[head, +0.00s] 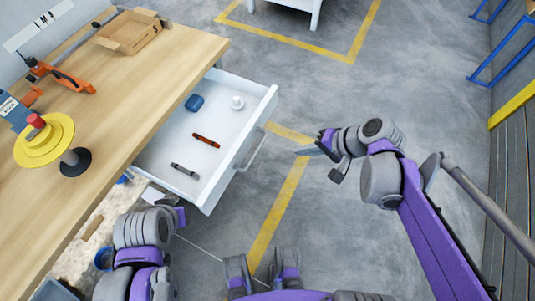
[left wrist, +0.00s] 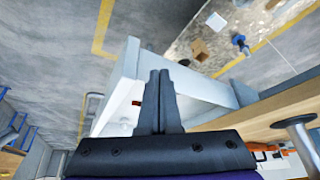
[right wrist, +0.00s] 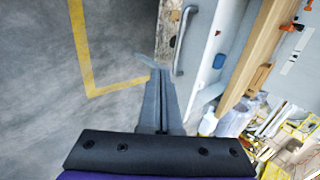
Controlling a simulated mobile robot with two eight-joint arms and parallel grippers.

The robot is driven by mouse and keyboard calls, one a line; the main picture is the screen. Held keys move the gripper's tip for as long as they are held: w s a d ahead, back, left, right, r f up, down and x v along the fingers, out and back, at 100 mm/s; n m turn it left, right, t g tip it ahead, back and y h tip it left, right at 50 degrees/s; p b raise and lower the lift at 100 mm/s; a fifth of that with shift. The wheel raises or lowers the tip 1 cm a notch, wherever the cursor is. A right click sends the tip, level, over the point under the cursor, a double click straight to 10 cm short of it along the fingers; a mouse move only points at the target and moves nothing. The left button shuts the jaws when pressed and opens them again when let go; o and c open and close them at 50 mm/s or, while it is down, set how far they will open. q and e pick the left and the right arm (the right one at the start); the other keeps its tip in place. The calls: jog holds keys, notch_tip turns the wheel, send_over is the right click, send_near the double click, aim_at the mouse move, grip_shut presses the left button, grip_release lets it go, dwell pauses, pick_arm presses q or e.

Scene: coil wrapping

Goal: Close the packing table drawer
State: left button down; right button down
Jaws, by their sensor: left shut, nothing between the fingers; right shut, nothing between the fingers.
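The white packing table drawer (head: 234,152) is pulled well out from under the wooden packing table (head: 150,85). Its handle (head: 254,150) is on the front panel facing right. My right gripper (head: 318,149) is shut and empty, to the right of the handle and apart from it. The left fingertips are hard to make out in the head view.
The drawer holds a blue item (head: 194,102), a white round item (head: 237,102), an orange-brown item (head: 206,140) and a dark marker-like item (head: 184,171). A carton (head: 130,32), an orange tool (head: 62,76) and a yellow disc stand (head: 45,140) are on the tabletop.

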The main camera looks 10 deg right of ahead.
jog(key=w+a+r+b+x, duration=0.1)
jog(key=a+r+b+x, duration=0.1)
jog(key=x, duration=1.1)
jog(key=shift+w, duration=0.3)
jog(key=shift+f, duration=0.1)
jog(key=b, duration=0.2)
send_over(197, 127)
jog(key=d, duration=0.1)
jog(key=shift+s, duration=0.45)
jog(key=shift+w+a+p, duration=0.3)
jog(key=shift+w+a, duration=0.1)
jog(key=shift+a, duration=0.15)
